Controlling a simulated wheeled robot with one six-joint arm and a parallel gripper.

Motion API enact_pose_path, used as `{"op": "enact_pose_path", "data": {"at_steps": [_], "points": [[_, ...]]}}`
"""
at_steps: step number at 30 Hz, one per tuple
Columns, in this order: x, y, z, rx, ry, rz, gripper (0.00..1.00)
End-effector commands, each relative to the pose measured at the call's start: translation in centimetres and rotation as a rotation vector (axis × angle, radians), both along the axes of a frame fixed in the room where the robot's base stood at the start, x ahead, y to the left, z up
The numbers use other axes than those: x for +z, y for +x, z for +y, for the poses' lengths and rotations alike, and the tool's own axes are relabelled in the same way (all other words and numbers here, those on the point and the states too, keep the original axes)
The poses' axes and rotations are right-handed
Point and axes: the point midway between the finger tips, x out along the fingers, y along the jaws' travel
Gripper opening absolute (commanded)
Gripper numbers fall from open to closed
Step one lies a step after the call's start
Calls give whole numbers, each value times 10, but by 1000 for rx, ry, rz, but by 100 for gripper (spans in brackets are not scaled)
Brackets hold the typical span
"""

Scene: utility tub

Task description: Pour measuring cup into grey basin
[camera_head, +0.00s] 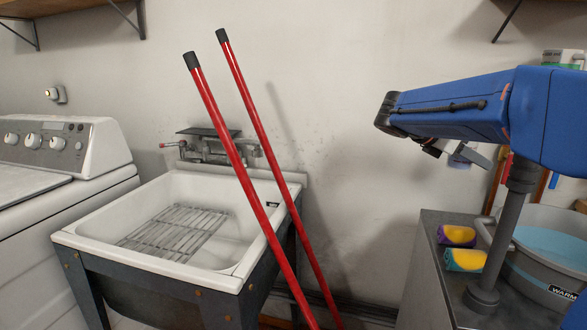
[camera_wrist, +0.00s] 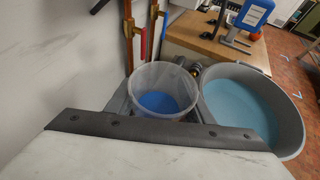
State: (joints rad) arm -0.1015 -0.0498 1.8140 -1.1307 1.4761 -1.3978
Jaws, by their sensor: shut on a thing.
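The measuring cup (camera_wrist: 165,78) is a clear, wide-mouthed cup with blue liquid in its bottom, seen from above in the wrist view. My gripper (camera_wrist: 158,108) is shut on it, with dark finger parts on either side. The cup looks about upright; a slight tilt cannot be ruled out. The grey basin (camera_wrist: 297,135) is just right of the cup in the wrist view and holds pale blue water. In the head view the basin (camera_head: 538,283) stands at the far right, marked WARM, partly behind my arm. My gripper and the cup are mostly hidden there.
A white utility sink (camera_head: 150,250) with a rack and two red poles (camera_head: 240,150) stand to the left.

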Motion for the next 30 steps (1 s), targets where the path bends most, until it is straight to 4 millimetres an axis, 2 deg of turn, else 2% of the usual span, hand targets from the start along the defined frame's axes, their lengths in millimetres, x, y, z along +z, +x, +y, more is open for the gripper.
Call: {"op": "enact_pose_path", "data": {"at_steps": [12,15,30], "points": [[-57,1,0,0,-1,7,24],[-66,0,0,0,0,5,24],[-67,0,0,0,1,3,24]]}}
